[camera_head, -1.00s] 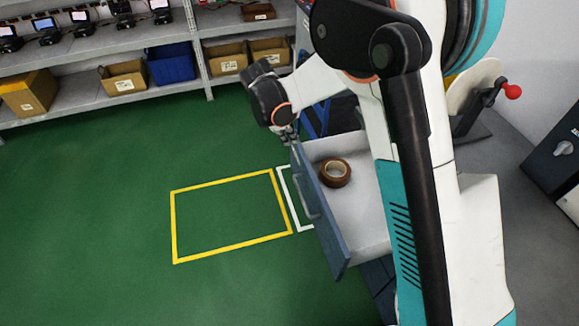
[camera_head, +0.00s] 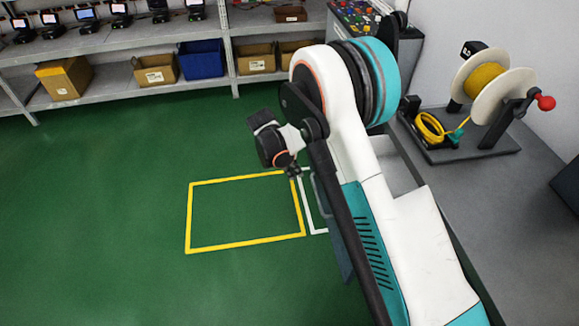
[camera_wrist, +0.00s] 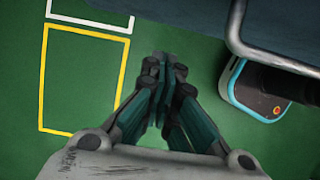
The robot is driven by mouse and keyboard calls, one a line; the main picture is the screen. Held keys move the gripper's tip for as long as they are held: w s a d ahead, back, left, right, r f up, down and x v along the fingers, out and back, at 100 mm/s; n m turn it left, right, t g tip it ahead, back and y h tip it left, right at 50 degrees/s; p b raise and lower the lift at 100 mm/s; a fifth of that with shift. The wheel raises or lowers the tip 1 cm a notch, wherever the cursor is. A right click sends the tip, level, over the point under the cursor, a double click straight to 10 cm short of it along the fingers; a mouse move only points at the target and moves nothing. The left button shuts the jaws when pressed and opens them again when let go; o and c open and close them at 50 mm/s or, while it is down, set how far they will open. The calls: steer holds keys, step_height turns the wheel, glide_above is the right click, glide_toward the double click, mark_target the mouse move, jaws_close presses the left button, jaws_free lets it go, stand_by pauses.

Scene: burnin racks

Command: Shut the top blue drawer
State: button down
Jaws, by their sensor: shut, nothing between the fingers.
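The blue drawer front (camera_head: 338,245) shows as a narrow strip behind my arm in the head view, with its handle (camera_head: 318,195) on the left face. The drawer stands out from the bench; most of its inside is hidden by my arm. In the wrist view the blue-grey drawer front (camera_wrist: 285,22) and its metal handle (camera_wrist: 236,32) are at the upper right. My gripper (camera_head: 293,172) is shut and empty, just left of the drawer front's far end. In the wrist view its fingertips (camera_wrist: 165,60) are together over green floor, apart from the handle.
A grey bench (camera_head: 460,185) lies right, with a cable spool (camera_head: 490,85) on it. A shelf rack (camera_head: 110,95) with bins stands at the back. Green floor with a yellow outline (camera_head: 245,182) is clear on the left.

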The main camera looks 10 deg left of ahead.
steer(key=shift+w+d+f+b, duration=0.15)
steer(key=shift+w+d+b, duration=0.05)
steer(key=shift+d, duration=0.5)
steer(key=shift+w+d+f+b, duration=0.2)
steer(key=shift+d, duration=0.5)
steer(key=shift+w+d+f+b, duration=0.15)
steer(key=shift+w+d+b, duration=0.05)
steer(key=shift+d, duration=0.5)
steer(key=w+d, duration=0.2)
steer(key=d, duration=0.7)
steer(key=w+d+b, duration=0.1)
steer(key=w+d, duration=0.2)
steer(key=d, duration=0.6)
steer(key=w+d+b, duration=0.1)
steer(key=w+d, duration=0.1)
steer(key=d, duration=0.7)
steer(key=shift+w, duration=0.4)
steer(key=shift+a, duration=0.25)
steer(key=a, duration=0.1)
steer(key=s+a+r, duration=0.1)
steer(key=a, duration=0.2)
steer(key=shift+s+r, duration=0.15)
steer(key=p+v, duration=0.2)
steer(key=v, duration=0.6)
steer(key=shift+r+p, duration=0.4)
